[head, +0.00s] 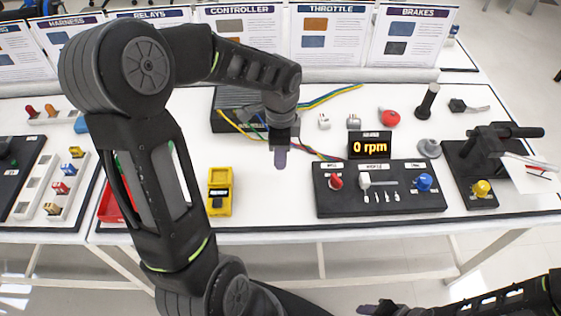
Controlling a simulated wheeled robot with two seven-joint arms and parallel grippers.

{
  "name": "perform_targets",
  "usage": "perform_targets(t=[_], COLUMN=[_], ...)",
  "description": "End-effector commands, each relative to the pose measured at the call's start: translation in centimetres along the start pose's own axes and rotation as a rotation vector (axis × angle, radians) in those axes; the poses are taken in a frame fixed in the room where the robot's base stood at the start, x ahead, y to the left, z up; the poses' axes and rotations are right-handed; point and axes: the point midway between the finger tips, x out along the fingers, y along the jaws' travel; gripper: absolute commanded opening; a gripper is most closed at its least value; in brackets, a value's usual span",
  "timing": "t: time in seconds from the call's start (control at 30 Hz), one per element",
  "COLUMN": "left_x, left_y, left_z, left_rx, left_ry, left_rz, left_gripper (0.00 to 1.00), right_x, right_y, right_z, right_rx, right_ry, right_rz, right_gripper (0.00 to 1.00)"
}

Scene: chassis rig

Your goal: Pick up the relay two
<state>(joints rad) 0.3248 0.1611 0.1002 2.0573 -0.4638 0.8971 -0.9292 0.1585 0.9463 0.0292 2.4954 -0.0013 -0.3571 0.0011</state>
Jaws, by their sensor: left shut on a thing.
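My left gripper (281,157) points down over the middle of the table, left of the rpm display. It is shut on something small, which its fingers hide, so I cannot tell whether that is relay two. I cannot pick out relay two by any readable label. The relays card (150,15) stands at the back left, partly behind my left arm. A red tray (110,208) is mostly hidden behind that arm. My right gripper (375,308) shows only in part at the bottom edge, away from the table, and its opening is unclear.
A black panel (400,206) with red and blue knobs lies at right, beneath the rpm display (370,145). A dark controller box (228,121) with coloured wires is behind my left gripper. White table shows around the meter.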

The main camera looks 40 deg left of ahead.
Motion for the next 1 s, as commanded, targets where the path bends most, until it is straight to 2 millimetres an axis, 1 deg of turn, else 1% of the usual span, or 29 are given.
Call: perform_targets(t=[0.03, 0.1, 0.2, 0.3, 0.43, 1.0], left_x=[-1.2, -2.5, -4.2, -5.3, -5.8, -5.7], left_y=[-0.1, -0.1, -0.1, -0.1, 0.0, 0.0], left_z=[-0.1, -0.1, -0.1, 0.0, 0.0, 0.0], left_rx=[-0.001, 0.0, 0.0, -0.001, 0.0, 0.001], left_ry=[0.003, 0.002, 0.002, 0.001, 0.0, 0.001], left_rz=[-0.006, -0.005, -0.004, -0.003, 0.0, 0.0], left_gripper=[0.0, 0.0, 0.0, 0.0, 0.0, 0.0], right_x=[0.0, 0.0, 0.0, 0.0, 0.0, 0.0], right_y=[0.0, 0.0, 0.0, 0.0, 0.0, 0.0], right_z=[0.0, 0.0, 0.0, 0.0, 0.0, 0.0], right_rx=[0.0, 0.0, 0.0, 0.0, 0.0, 0.0], right_ry=[0.0, 0.0, 0.0, 0.0, 0.0, 0.0], right_rz=[0.0, 0.0, 0.0, 0.0, 0.0, 0.0], right_gripper=[0.5, 0.5, 0.5, 0.5, 0.5, 0.5])
